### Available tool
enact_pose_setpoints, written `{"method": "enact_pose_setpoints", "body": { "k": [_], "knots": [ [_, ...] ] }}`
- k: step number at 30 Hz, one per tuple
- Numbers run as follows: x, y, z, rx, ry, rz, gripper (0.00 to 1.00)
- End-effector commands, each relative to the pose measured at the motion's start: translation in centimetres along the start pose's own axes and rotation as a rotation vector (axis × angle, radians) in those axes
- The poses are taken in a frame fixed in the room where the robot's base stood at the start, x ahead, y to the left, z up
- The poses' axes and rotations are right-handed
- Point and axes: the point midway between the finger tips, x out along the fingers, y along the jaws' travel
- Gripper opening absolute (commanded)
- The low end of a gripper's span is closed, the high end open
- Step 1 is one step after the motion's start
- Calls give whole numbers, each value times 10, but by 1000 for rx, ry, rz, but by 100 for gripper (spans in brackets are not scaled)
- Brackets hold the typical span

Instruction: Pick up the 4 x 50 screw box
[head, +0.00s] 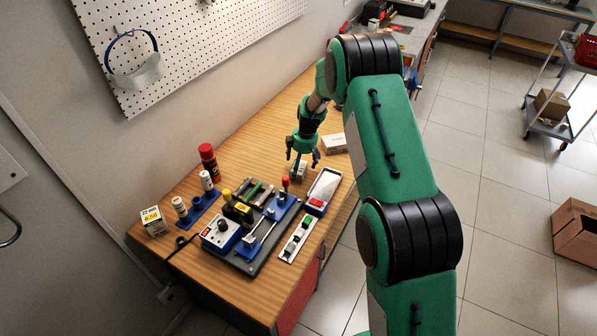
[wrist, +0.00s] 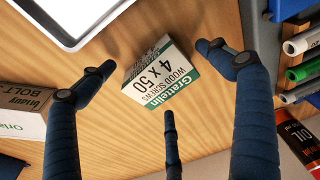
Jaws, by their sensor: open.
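The 4 x 50 screw box (wrist: 160,76) is a small white and green carton marked "Grattelin wood screws 4 x 50". It lies on the wooden bench, tilted in the wrist view, between the spread fingers of my gripper (wrist: 160,85). The fingers are open and dark blue, one on each side and one below the box; I see no clear contact. In the head view my gripper (head: 302,160) points down over the bench, and the small box (head: 299,172) shows just below it, partly hidden by the fingers.
A bolt box (wrist: 20,110) lies left of my gripper in the wrist view; a white carton (head: 334,144) stands to its right in the head view.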

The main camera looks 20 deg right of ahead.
Motion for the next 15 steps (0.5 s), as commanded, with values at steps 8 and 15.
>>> {"method": "enact_pose_setpoints", "body": {
  "k": [8, 15],
  "knots": [
    [11, 0, 0, 0, 0, 1, 91],
    [11, 0, 0, 0, 0, 1, 91]
  ]
}}
